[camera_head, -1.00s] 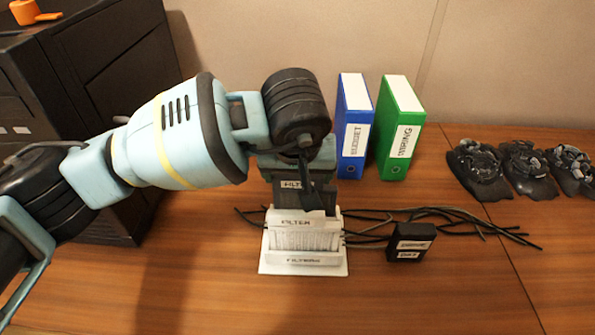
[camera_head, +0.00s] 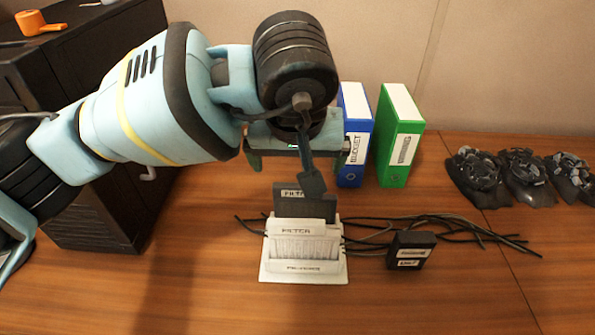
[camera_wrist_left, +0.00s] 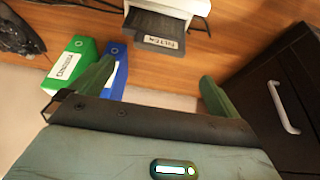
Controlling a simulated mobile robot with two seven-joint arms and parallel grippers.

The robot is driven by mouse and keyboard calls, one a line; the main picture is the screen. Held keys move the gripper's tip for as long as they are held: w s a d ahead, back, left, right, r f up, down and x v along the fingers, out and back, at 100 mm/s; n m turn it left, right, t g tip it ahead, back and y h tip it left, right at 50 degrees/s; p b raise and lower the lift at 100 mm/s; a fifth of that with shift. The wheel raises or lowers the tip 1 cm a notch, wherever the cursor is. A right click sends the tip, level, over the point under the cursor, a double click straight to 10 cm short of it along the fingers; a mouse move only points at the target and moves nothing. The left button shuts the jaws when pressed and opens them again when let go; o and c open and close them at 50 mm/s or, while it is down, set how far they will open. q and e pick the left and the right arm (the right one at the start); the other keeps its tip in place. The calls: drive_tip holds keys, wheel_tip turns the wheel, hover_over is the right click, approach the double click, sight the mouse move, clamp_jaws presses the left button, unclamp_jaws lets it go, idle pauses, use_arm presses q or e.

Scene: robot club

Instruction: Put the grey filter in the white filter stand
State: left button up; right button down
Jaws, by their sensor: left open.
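The grey filter (camera_head: 322,208) stands upright at the back of the white filter stand (camera_head: 305,268), its lower part hidden by the white labelled plates. In the left wrist view the filter (camera_wrist_left: 150,42) juts out of the white stand (camera_wrist_left: 160,8), its label showing. My left gripper (camera_head: 298,160) is open and empty, above and behind the filter, clear of it. Its two green fingers (camera_wrist_left: 157,78) show apart in the left wrist view, with the filter beyond them. A dark part of my arm hangs partly in front of the filter. My right gripper is not in view.
A blue binder (camera_head: 353,160) and a green binder (camera_head: 402,130) stand right of my gripper. Black cables (camera_head: 465,228) and a small black box (camera_head: 411,249) lie right of the stand. A black cabinet (camera_head: 80,60) is at left. The front of the table is clear.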

use_arm(q)
drive_tip(key=shift+v, duration=1.8)
